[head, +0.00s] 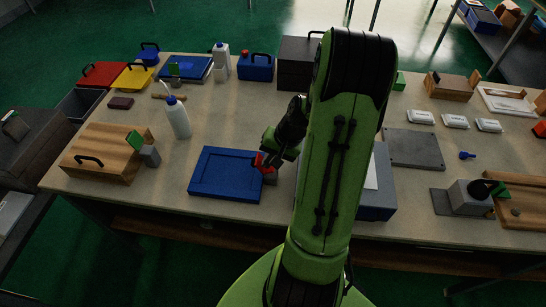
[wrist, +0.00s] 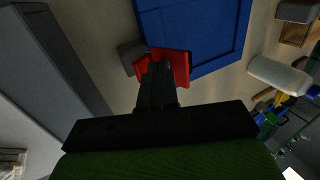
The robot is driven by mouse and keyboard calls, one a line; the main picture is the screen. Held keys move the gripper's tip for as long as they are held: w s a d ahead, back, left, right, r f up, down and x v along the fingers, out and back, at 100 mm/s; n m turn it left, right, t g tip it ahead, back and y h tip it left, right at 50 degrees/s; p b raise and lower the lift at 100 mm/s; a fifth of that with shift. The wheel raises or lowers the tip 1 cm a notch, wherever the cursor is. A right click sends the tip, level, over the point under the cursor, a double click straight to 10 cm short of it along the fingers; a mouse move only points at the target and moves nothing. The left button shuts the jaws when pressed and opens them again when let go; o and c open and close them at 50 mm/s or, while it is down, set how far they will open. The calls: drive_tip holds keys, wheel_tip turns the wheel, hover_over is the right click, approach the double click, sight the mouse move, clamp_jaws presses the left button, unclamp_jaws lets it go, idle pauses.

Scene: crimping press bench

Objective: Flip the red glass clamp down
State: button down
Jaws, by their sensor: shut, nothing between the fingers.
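The red glass clamp (head: 264,160) stands at the right edge of a blue framed panel (head: 227,174) on the bench. In the wrist view, the red clamp (wrist: 180,66) shows on both sides of my fingertips, beside its grey block (wrist: 129,55). My gripper (head: 274,151) is low over the clamp, with its fingers shut and nothing held. In the wrist view, my gripper (wrist: 160,58) covers the middle of the clamp. I cannot tell whether the fingertips touch it. My gripper and arm hide part of the clamp in the head view.
A blue-grey box (head: 375,207) stands close to the right of the clamp, partly behind my arm. A white bottle (head: 179,119) stands beyond the panel's left corner. A wooden box (head: 103,153) with a black handle is at the left.

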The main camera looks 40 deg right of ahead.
sight(255, 161)
drive_tip(key=shift+w+a+r+g+h+p, duration=0.1)
drive_tip(key=shift+w+a+g+h+p, duration=0.3)
drive_tip(key=shift+g, duration=0.2)
drive_tip(key=shift+w+a+g+h+p, duration=0.25)
drive_tip(key=shift+w+g+h, duration=0.1)
drive_tip(key=shift+g+h, duration=0.2)
drive_tip(key=w+g+h+p, duration=0.1)
drive_tip(key=a+f+g+h+p, duration=0.1)
drive_tip(key=g, duration=0.1)
drive_tip(key=shift+w+a+g+h, duration=0.15)
drive_tip(key=shift+w+g+h, duration=0.1)
drive_tip(key=shift+w, duration=0.1)
drive_tip(key=g+h, duration=0.1)
drive_tip(key=w+f+g+h, duration=0.1)
drive_tip(key=shift+w+a+f+g+p, duration=0.1)
drive_tip(key=shift+a+f+g+p, duration=0.1)
drive_tip(key=shift+a+g+p, duration=0.15)
drive_tip(key=shift+w+a+f, duration=0.1)
drive_tip(key=shift+f, duration=0.05)
drive_tip(key=shift+a+f, duration=0.1)
drive_tip(key=shift+f, duration=0.1)
wheel_tip(255, 161, up, 5)
drive_tip(key=p, duration=0.3)
drive_tip(key=shift+f, duration=0.2)
drive_tip(key=w+p+v, duration=0.1)
drive_tip(key=v, duration=0.8)
drive_tip(key=shift+a+p, duration=0.3)
drive_tip(key=shift+a, duration=0.1)
